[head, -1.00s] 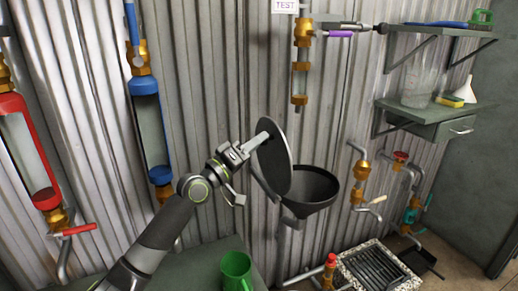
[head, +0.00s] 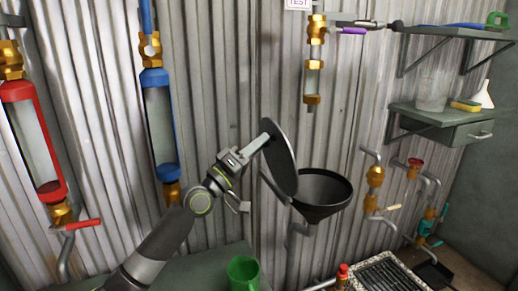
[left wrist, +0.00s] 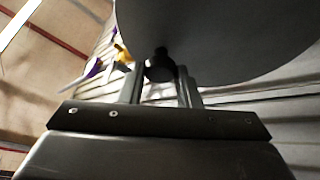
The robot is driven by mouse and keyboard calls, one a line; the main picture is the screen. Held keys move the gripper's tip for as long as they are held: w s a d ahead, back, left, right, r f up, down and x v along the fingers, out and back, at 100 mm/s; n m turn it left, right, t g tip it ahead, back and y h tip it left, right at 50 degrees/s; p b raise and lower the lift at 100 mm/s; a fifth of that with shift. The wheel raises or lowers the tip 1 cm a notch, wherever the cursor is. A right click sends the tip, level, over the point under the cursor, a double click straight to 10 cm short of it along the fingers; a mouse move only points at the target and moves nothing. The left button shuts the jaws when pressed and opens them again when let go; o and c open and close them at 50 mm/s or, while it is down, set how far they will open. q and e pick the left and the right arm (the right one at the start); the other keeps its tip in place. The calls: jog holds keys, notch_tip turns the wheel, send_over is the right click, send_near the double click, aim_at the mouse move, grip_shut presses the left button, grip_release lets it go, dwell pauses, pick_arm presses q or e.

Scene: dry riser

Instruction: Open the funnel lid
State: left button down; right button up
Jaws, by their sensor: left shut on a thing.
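The funnel (head: 326,188) is a dark cone fixed near the corrugated wall, with its mouth open upward. Its round dark lid (head: 279,158) stands tilted steeply up at the funnel's left side, off the mouth. My left gripper (head: 262,141) is at the lid's upper left face. In the left wrist view, my left gripper (left wrist: 162,78) is shut on a dark knob (left wrist: 160,66) on the lid (left wrist: 215,35). The lid's hinge is not clear to see. My right gripper is not in view.
A green mug (head: 243,272) stands on the grey table (head: 205,270) below my left arm. Blue (head: 158,120) and red (head: 32,135) tubes stand at left. Shelves (head: 445,115) are at right.

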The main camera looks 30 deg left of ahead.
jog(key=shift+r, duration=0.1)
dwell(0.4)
pick_arm(q)
jog(key=c, duration=1.1)
grip_release()
jog(key=shift+o, duration=0.2)
jog(key=shift+s+f, duration=0.1)
jog(key=b+v, duration=0.3)
jog(key=v, duration=1.4)
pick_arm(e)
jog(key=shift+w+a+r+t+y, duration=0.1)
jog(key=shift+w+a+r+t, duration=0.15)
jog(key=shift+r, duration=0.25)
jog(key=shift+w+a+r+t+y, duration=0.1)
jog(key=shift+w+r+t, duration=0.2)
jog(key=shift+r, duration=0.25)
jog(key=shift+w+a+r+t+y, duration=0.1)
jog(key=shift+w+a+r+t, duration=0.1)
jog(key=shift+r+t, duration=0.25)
pick_arm(q)
jog(key=shift+s+a, duration=0.1)
